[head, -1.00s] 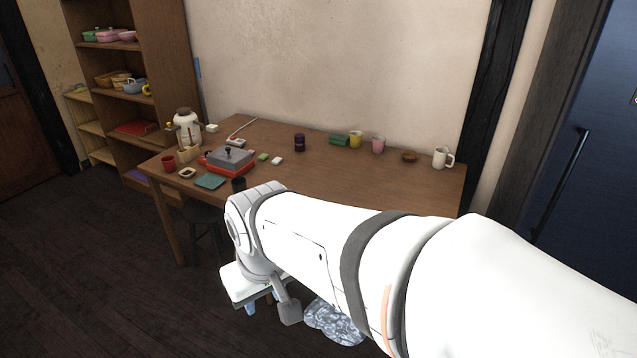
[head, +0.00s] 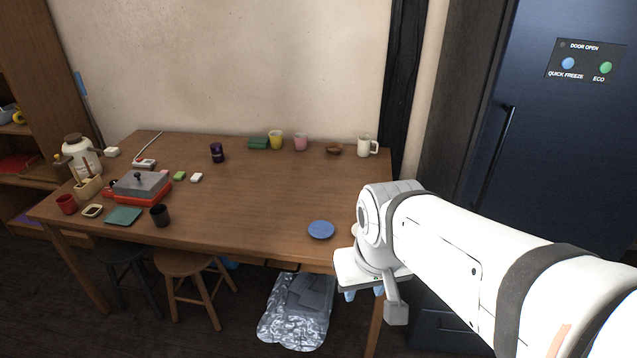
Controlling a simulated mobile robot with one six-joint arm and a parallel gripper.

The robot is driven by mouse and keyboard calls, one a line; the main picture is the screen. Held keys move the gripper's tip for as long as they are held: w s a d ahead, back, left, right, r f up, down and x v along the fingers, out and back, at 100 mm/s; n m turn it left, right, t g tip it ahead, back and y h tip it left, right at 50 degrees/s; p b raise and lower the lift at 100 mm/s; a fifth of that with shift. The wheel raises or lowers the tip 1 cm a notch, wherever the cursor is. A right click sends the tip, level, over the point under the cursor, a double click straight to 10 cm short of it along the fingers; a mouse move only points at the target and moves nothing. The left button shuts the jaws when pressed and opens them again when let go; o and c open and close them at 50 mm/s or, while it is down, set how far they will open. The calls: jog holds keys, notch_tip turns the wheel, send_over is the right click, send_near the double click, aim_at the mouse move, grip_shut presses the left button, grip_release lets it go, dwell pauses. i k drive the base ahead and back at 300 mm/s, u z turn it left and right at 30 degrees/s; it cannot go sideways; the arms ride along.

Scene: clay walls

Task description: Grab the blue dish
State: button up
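The blue dish (head: 321,229) is a small, flat, round plate. It lies on the wooden table (head: 290,195) near the front edge, toward the right end. Nothing covers it. My white arm comes in from the lower right. The end of my arm is just right of the dish and apart from it, near the table's front right corner. My gripper (head: 396,311) shows only in part, pointing down below the wrist. Its fingers are too hidden to tell whether they are open or shut.
A black cup (head: 160,215), a teal square plate (head: 123,216) and a red-based grill (head: 138,187) stand to the left. Yellow (head: 276,140), pink (head: 300,142) and white (head: 366,146) mugs line the back. Stools (head: 186,265) stand below.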

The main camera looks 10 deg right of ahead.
aim_at(320, 229)
jog(key=i, duration=1)
jog(key=z, duration=0.05)
